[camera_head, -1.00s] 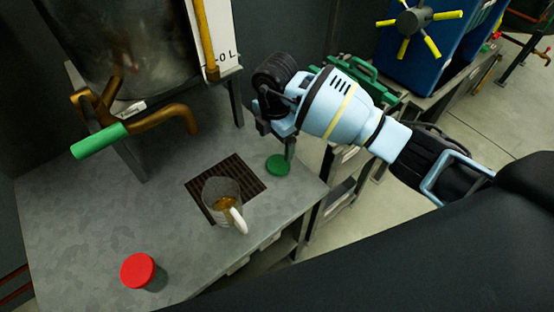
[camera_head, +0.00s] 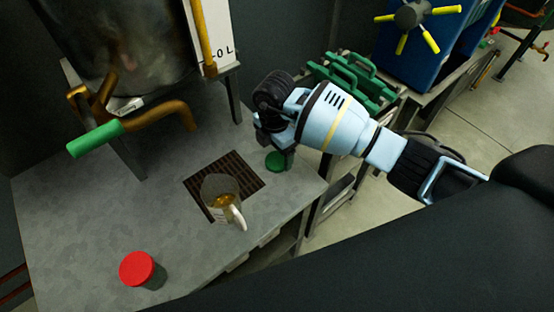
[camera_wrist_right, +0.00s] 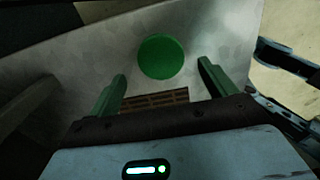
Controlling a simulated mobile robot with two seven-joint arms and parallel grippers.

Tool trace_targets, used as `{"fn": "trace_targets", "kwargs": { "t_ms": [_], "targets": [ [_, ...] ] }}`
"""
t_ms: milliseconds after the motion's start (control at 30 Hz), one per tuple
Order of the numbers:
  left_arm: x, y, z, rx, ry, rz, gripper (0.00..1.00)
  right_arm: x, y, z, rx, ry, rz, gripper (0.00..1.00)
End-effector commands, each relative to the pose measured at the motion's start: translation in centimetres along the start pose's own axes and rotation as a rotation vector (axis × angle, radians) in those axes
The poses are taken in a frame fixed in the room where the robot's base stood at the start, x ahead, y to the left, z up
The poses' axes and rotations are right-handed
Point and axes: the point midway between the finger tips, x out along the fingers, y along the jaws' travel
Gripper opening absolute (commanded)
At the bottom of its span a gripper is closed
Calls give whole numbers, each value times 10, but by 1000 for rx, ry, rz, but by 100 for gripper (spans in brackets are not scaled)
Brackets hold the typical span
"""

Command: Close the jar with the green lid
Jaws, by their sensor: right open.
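A flat round green lid (camera_head: 275,161) lies on the metal table, beside the dark drain grate. It also shows in the right wrist view (camera_wrist_right: 161,57), just beyond and between my fingertips. My right gripper (camera_head: 280,148) is open above the lid, its two fingers (camera_wrist_right: 162,82) apart and empty. My left gripper is not in view.
A red-lidded jar (camera_head: 141,270) stands near the table's front left. A large metal tank with a brown tap and green handle (camera_head: 95,139) stands at the back left. The drain grate (camera_head: 245,178) is set in the table (camera_head: 90,220). Green handled items (camera_head: 350,80) lie behind my right arm.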

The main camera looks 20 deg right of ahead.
Motion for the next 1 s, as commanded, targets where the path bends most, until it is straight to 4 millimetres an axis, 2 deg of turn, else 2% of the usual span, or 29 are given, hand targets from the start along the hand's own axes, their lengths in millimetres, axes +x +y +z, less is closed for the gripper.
{"fn": "trace_targets", "kwargs": {
  "t_ms": [100, 200, 567, 933, 1000],
  "targets": [
    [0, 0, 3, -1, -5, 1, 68, 20, -3, -1, 1, 1, -3, 84],
    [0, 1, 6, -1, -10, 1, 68, 30, -3, -1, 1, 0, -2, 84],
    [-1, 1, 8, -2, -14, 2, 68, 31, -2, 0, 1, -1, 1, 84],
    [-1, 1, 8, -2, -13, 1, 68, 31, -2, 0, 1, -1, 1, 37],
    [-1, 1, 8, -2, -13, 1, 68, 31, -2, 0, 1, -1, 1, 37]
  ]
}}
